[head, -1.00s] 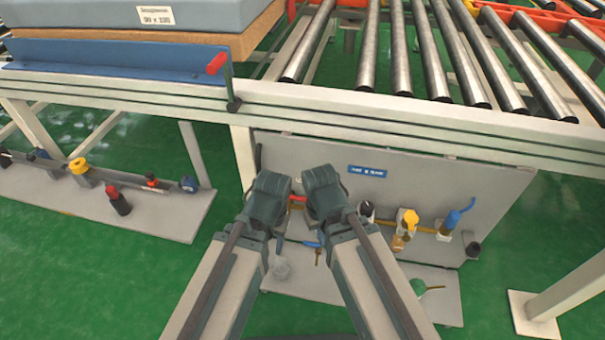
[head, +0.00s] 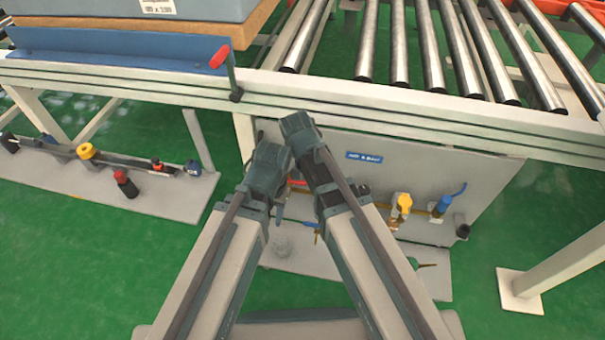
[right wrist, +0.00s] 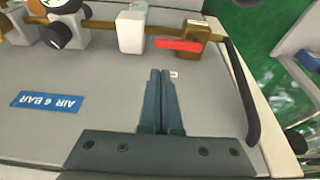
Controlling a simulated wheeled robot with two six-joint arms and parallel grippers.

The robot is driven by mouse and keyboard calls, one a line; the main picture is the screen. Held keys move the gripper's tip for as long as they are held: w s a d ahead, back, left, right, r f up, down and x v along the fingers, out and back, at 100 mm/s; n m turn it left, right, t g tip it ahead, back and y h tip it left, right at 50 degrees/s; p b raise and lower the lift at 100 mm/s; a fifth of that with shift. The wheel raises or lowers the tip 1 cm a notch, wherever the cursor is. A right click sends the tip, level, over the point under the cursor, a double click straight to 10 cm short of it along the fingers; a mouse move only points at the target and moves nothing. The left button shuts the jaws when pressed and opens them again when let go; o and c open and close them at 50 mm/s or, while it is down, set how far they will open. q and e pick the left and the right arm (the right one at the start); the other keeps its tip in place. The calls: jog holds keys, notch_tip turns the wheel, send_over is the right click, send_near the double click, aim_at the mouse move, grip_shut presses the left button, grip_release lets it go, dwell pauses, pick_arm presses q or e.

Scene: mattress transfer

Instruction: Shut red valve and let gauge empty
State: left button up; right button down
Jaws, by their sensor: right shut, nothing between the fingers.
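The red valve handle (right wrist: 180,45) lies along a brass pipe on the grey panel in the right wrist view. In the head view a bit of the red handle (head: 297,183) shows between my two grippers, partly hidden by them. My right gripper (right wrist: 160,73) is shut and empty, pointing at the panel just below the handle's left end and apart from it in the picture. A gauge (right wrist: 60,5) is cut off at the top edge, so its reading cannot be told. My left gripper (head: 268,168) is beside the right one; its fingers are not clear.
Yellow (head: 403,203) and blue (head: 441,206) fittings sit farther right. A roller conveyor (head: 400,50) and a red-tipped lever (head: 221,57) are above.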

aim_at(295, 182)
jog(key=a+b+x, duration=0.1)
jog(key=b+x, duration=0.8)
jog(key=x, duration=0.1)
jog(key=shift+w, duration=0.2)
jog(key=shift+s+d, duration=0.1)
jog(key=shift+d, duration=0.05)
dwell(0.4)
